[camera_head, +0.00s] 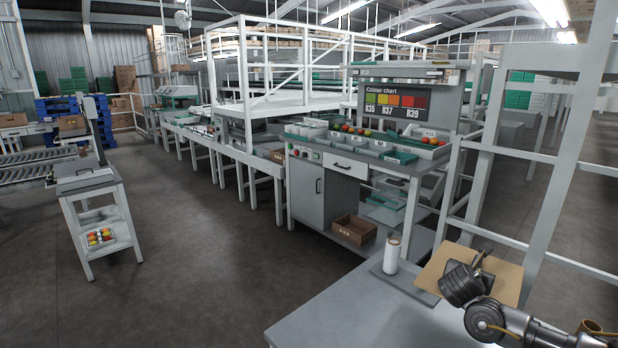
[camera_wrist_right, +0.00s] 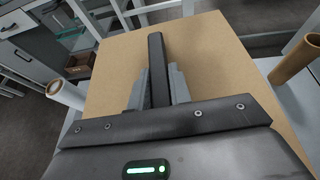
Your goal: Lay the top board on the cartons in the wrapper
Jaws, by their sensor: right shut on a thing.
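The top board is a flat brown square board (camera_head: 508,276), at the lower right of the head view beside the white frame. It fills much of the right wrist view (camera_wrist_right: 215,60). My right gripper (camera_head: 478,262) is over the board. In the right wrist view the gripper (camera_wrist_right: 158,88) is shut on a dark bar (camera_wrist_right: 156,60) on the board, which looks like its handle. I cannot tell whether the board hangs free or rests on something. No cartons show; anything under the board is hidden. My left gripper is not in view.
A white film roll (camera_head: 392,252) stands on a grey plate left of the board. A brown tube (camera_wrist_right: 299,58) stands at the board's right. The grey tabletop (camera_head: 345,312) in front is bare. A sorting bench (camera_head: 330,190) with a colour chart stands behind.

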